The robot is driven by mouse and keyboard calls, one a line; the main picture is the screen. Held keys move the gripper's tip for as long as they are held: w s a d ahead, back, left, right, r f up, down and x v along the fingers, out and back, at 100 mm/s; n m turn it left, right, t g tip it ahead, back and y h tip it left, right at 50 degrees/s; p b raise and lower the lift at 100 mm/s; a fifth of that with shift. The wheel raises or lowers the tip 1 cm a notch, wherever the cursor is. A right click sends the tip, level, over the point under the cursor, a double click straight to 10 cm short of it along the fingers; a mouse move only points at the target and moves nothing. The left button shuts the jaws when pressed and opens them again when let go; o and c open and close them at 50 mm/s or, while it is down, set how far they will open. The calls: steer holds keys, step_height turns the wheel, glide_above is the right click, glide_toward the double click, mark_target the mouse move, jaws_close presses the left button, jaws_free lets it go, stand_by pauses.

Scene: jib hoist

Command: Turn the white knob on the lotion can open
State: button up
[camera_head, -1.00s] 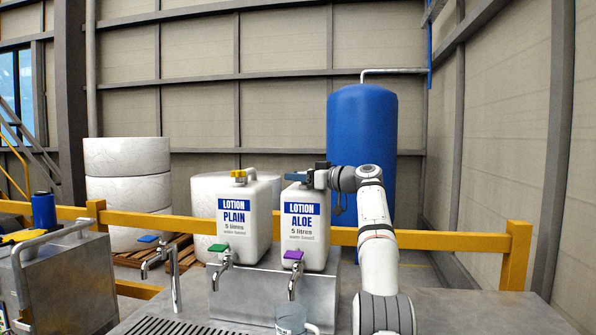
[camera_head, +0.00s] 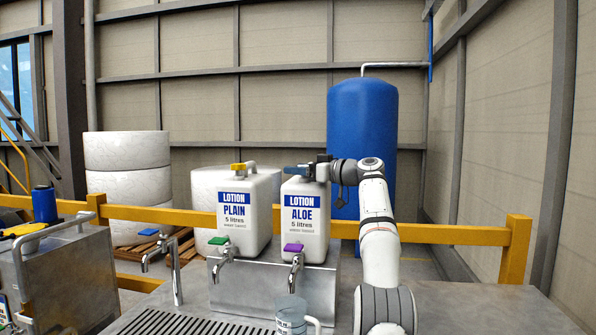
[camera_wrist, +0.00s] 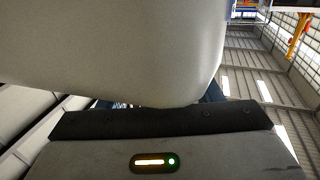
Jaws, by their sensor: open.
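The white ALOE lotion can (camera_head: 304,245) stands on a metal ledge, with a purple-handled tap (camera_head: 293,249) in front of it. My gripper (camera_head: 296,171) is at the top of this can, coming in from the right, with its jaws open. No white knob can be made out; the gripper covers the place at the can's top left. In the wrist view a large smooth pale surface (camera_wrist: 120,45), seemingly the can, fills the upper part close to the gripper body. The fingertips are mostly hidden behind it, so contact cannot be told.
The PLAIN lotion can (camera_head: 246,235) with a yellow knob (camera_head: 239,168) stands just left. A clear cup (camera_head: 290,318) is below the purple tap. A yellow rail (camera_head: 440,236) and a blue tank (camera_head: 362,125) are behind. The counter at right is clear.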

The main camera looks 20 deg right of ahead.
steer(key=b+v, duration=0.2)
steer(key=v, duration=0.5)
steer(key=shift+s+d, duration=0.15)
steer(key=shift+s, duration=0.05)
